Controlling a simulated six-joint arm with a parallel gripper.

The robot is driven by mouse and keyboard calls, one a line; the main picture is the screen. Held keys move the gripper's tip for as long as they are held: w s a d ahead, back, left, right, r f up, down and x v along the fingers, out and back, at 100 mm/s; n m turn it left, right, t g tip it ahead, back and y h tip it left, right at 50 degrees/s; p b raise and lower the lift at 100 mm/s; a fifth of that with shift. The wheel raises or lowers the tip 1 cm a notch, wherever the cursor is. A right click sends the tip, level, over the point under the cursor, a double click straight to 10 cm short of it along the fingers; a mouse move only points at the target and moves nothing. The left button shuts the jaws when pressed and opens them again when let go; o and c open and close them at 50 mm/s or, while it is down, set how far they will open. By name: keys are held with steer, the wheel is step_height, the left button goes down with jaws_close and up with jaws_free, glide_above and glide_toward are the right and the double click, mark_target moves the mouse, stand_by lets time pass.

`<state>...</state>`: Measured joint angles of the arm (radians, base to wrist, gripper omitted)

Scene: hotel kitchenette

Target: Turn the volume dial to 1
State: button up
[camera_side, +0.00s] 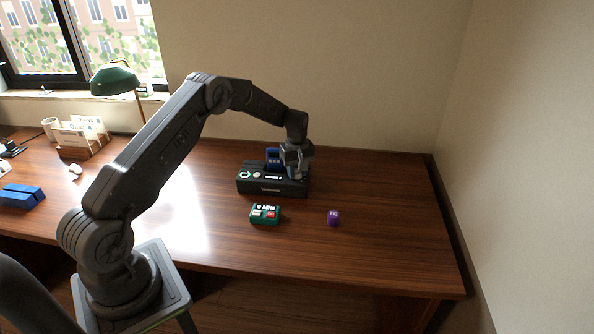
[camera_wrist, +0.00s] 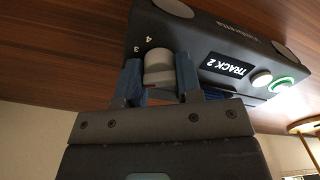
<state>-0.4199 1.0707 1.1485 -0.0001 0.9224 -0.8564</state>
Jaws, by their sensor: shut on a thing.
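The volume dial (camera_wrist: 158,68) is a light grey round knob on a black player box (camera_side: 256,187). In the wrist view the numerals 3 and 4 show beside the dial; its other marks and its pointer are hidden or cannot be made out. My gripper (camera_side: 297,174) is over the right end of the box, pointing down. In the wrist view its two blue fingers stand on either side of the dial and are shut on it. The display (camera_wrist: 229,66) reads TRACK 2.
A white button (camera_wrist: 261,79) and a green-ringed button (camera_wrist: 283,85) sit by the display. A blue object (camera_side: 272,155) is behind the player. The desk's right side is clear.

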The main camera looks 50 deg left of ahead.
steer(key=n, duration=0.5)
stand_by(0.5)
steer(key=o, duration=0.9)
steer(key=shift+o, duration=0.2)
step_height(320, 180, up, 14)
steer(key=shift+f, duration=0.1)
